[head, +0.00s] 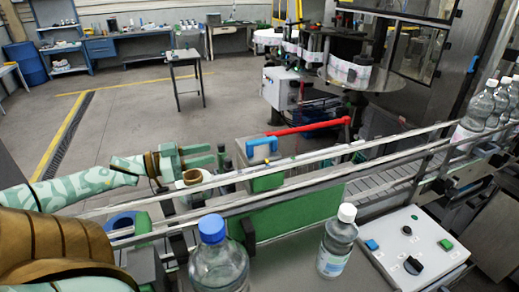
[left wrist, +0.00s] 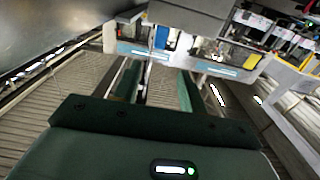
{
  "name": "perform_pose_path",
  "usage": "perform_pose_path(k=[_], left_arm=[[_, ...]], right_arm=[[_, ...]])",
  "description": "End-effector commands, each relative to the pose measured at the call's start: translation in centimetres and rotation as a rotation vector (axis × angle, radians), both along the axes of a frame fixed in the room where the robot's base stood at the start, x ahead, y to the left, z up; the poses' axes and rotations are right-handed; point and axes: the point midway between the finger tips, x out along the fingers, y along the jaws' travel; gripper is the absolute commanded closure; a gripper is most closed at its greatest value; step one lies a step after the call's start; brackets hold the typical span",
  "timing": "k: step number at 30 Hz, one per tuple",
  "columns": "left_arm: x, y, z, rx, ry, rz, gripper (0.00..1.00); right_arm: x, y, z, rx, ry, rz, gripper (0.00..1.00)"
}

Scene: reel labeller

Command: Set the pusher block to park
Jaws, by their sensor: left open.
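A blue block (head: 262,146), which looks like the pusher block, sits at the left end of a red bar (head: 308,128) behind the conveyor rails. My left gripper (head: 214,155) is open and empty, to the left of the blue block and apart from it, with its fingers pointing right. In the left wrist view, my two green fingers (left wrist: 157,82) stand apart. A small blue piece (left wrist: 161,38) shows beyond them beneath a grey housing (left wrist: 185,20); I cannot tell whether it is the same block. No park marking is readable. My right gripper is not in view.
Conveyor rails (head: 300,174) run diagonally in front of the blue block. A blue-capped bottle (head: 218,268) and a white-capped bottle (head: 338,246) stand in front. A control box (head: 405,244) with a black knob is at right. Several bottles (head: 482,110) stand at far right.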

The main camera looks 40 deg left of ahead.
Motion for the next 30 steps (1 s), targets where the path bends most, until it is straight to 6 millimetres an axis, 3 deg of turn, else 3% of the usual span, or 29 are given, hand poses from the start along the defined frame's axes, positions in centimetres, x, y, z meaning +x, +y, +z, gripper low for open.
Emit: perform_pose_path(k=[5,16,22,30], left_arm=[[2.3,-1.3,0.1,0.002,-0.005,-0.005,0.58],[9.7,-5.0,-0.1,0.004,-0.005,-0.003,0.58],[12.1,-6.3,0.0,0.003,-0.005,-0.001,0.58],[13.9,-7.2,0.1,0.001,-0.002,-0.001,0.58]], right_arm=[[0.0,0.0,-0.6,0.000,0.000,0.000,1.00],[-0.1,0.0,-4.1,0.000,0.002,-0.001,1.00],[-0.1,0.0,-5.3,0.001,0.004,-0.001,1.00],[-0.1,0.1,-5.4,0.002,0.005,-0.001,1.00]])
